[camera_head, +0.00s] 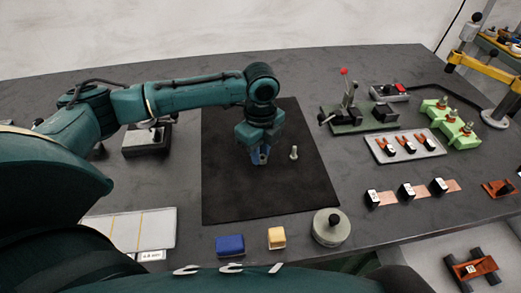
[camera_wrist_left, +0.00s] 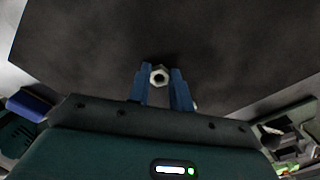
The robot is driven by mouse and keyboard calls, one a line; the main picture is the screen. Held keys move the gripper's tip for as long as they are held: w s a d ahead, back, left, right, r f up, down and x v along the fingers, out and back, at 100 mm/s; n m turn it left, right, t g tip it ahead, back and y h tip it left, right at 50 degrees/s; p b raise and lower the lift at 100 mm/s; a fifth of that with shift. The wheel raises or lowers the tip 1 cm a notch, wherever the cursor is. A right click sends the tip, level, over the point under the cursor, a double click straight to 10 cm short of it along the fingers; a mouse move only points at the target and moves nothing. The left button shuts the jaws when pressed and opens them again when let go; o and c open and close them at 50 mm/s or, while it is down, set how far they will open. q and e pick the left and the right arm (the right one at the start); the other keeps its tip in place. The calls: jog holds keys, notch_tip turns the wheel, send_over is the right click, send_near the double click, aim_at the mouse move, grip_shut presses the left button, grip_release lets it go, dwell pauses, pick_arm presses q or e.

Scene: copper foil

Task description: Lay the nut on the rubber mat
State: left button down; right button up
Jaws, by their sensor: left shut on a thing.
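The black rubber mat (camera_head: 230,195) lies flat in the middle of the table and fills most of the left wrist view (camera_wrist_left: 200,40). My left gripper (camera_head: 261,157) points down over the mat, a little above its middle. Its blue fingers are shut on a small metal nut (camera_wrist_left: 159,76), which shows between the fingertips in the left wrist view. In the head view the nut is too small and hidden to make out clearly. I cannot tell whether it touches the mat. My right gripper is not in view.
A pale bolt (camera_head: 294,153) stands on the mat just right of the gripper. A toggle-clamp fixture (camera_head: 362,118), a grey tray (camera_head: 405,148) and a green block (camera_head: 447,125) stand to the right. A blue block (camera_head: 230,246), a yellow block (camera_head: 276,238) and a round weight (camera_head: 331,228) line the front.

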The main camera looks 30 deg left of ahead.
pick_arm(q)
jog(key=c, duration=1.3)
grip_release()
jog(key=shift+f, duration=0.1)
jog(key=shift+o, duration=0.2)
notch_tip(320, 180, up, 12)
jog(key=shift+r, duration=0.2)
jog(key=shift+s+f, duration=0.1)
